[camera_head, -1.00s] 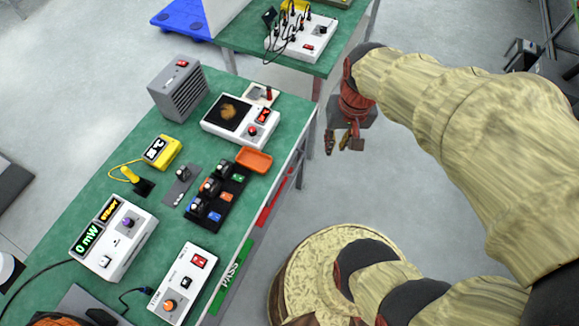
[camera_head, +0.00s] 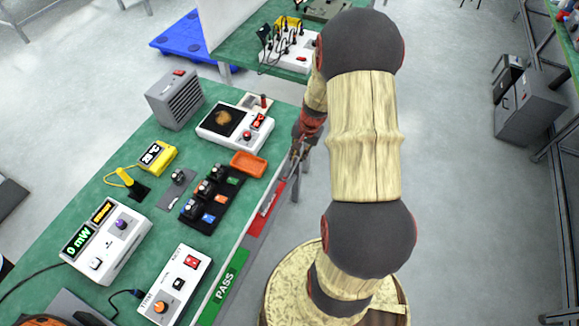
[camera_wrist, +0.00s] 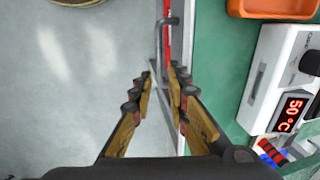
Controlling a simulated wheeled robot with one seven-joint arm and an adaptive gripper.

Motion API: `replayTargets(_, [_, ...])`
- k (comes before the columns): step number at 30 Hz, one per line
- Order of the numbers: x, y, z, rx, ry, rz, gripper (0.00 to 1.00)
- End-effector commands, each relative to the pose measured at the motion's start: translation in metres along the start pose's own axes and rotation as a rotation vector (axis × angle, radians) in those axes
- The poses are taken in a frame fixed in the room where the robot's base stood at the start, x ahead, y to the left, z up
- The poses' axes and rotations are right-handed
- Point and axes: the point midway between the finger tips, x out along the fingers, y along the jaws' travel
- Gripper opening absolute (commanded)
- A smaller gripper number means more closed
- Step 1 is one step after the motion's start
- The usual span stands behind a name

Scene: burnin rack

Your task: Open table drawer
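The green table (camera_head: 100,220) fills the left of the head view. Along its right edge are a red front panel (camera_head: 266,208) and a green panel marked PASS (camera_head: 228,284). My gripper (camera_head: 297,152) is at the table's right edge, beside the orange tray, partly hidden by my arm. In the wrist view my gripper (camera_wrist: 161,80) has its two fingers apart. A thin grey handle-like bar (camera_wrist: 159,48) lies beside a red strip (camera_wrist: 167,28), ahead of and between the fingertips. I cannot tell whether the fingers touch it. I see no open drawer.
An orange tray (camera_head: 248,164) and a white hot-plate unit (camera_head: 235,127) stand near the table edge by my gripper. A black rack of small modules (camera_head: 208,202) lies nearby. The floor right of the table is clear, with grey cabinets (camera_head: 527,105) farther right.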

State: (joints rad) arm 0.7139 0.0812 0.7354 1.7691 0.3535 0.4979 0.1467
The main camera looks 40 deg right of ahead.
Motion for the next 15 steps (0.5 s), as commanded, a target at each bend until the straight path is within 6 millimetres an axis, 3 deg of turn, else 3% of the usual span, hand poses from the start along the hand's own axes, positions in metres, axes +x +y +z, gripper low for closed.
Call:
replayTargets(5, [0.014,0.000,0.001,0.002,-0.004,0.001,0.17])
replayTargets(15, [0.064,0.001,0.002,0.001,-0.004,0.001,0.17])
